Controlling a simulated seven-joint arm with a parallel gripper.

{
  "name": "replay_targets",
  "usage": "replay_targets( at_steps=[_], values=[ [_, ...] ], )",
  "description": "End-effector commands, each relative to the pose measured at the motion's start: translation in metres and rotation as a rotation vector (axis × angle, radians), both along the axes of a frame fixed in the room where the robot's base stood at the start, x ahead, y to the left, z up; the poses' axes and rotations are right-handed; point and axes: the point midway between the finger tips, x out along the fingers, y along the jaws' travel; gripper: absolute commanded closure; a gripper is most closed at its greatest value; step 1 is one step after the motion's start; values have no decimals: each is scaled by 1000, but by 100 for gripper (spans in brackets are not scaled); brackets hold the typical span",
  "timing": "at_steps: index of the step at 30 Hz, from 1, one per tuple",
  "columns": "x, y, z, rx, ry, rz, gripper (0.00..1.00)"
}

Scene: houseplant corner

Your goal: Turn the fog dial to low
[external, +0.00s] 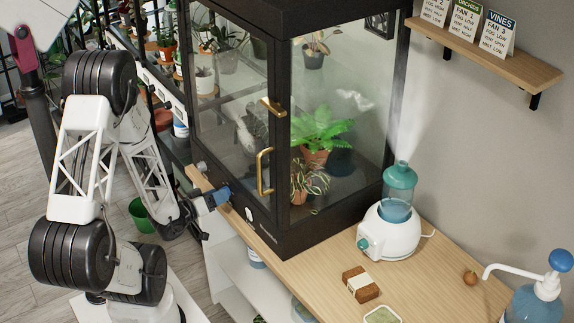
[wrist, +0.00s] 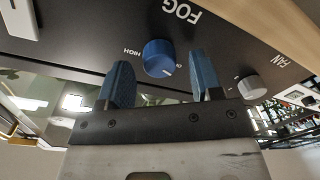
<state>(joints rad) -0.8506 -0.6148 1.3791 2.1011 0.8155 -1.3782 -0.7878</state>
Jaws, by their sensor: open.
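The fog dial (wrist: 158,55) is a blue round knob on the black front panel (wrist: 95,40) in the wrist view, next to the word FOG. HIGH is printed on its left in this view, and a partly hidden label is on its right. A pale pointer mark on the dial points to the lower right. My gripper (wrist: 161,80) is open, with one blue finger on each side of the dial; I cannot tell whether either touches it. In the external view, my gripper (external: 212,199) is at the cabinet's lower front and the dial is hard to separate from the blue fingers.
A grey fan dial (wrist: 251,86) sits right of my gripper in the wrist view. The glass cabinet (external: 345,110) holds plants. A misting humidifier (external: 390,230), a brown block (external: 361,284) and a pump bottle (external: 535,295) stand on the wooden top. Cards (external: 497,32) stand on the shelf.

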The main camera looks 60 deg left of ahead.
Motion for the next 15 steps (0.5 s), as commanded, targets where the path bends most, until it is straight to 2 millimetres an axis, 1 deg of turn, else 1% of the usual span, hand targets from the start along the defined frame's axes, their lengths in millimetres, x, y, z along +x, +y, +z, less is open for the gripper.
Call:
replay_targets(
  at_steps=[11, 12, 15],
  values=[
    [2, 0, 0, 0, 0, 0, 40],
    [2, 0, 0, 0, 0, 0, 44],
    [2, 0, 0, 0, 0, 0, 59]
  ],
)
